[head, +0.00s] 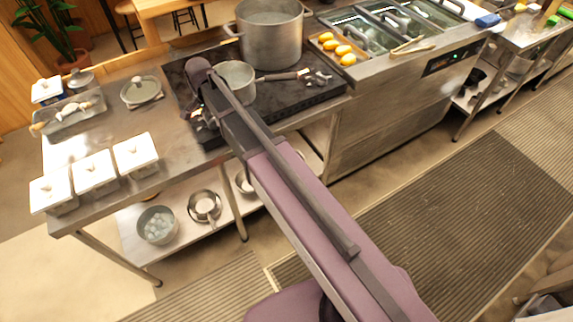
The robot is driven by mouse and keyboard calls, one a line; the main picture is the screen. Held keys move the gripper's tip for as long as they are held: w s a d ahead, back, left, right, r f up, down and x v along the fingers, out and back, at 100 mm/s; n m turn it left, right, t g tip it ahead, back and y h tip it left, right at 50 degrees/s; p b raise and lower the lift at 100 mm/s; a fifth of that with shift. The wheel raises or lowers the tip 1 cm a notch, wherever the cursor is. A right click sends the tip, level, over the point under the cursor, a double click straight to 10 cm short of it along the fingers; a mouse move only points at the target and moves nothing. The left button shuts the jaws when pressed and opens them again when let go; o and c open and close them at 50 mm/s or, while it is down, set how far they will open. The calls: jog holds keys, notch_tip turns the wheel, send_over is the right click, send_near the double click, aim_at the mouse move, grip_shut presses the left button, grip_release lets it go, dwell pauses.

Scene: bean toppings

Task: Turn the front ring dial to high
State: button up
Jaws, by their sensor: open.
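The black cooktop (290,97) sits on the steel counter, its front edge facing me. My arm reaches over the cooktop from the lower right. My gripper (203,119) appears as a small grey shape at the cooktop's left front corner, partly hidden by my arm. It is open, with nothing seen in it. Contact with a dial cannot be made out.
A saucepan (237,80) with its handle pointing right and a large stockpot (270,35) stand on the cooktop. White lidded containers (95,172) line the left counter. A tray of yellow items (337,48) is at the right. Bowls sit on the lower shelf.

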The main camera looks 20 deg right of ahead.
aim_at(212, 120)
jog(key=n, duration=1.2)
jog(key=shift+n, duration=0.3)
jog(key=n, duration=1.2)
jog(key=shift+n, duration=0.3)
notch_tip(212, 120, up, 14)
jog(key=p, duration=1.4)
jog(key=s+d+f+m+b, duration=0.8)
jog(key=d+f+b, duration=0.2)
jog(key=f+b, duration=0.3)
jog(key=s+d+f+m+b, duration=0.7)
jog(key=d+f+b, duration=0.4)
jog(key=f+b, duration=0.2)
jog(key=shift+s+m, duration=0.4)
jog(key=shift+s, duration=0.4)
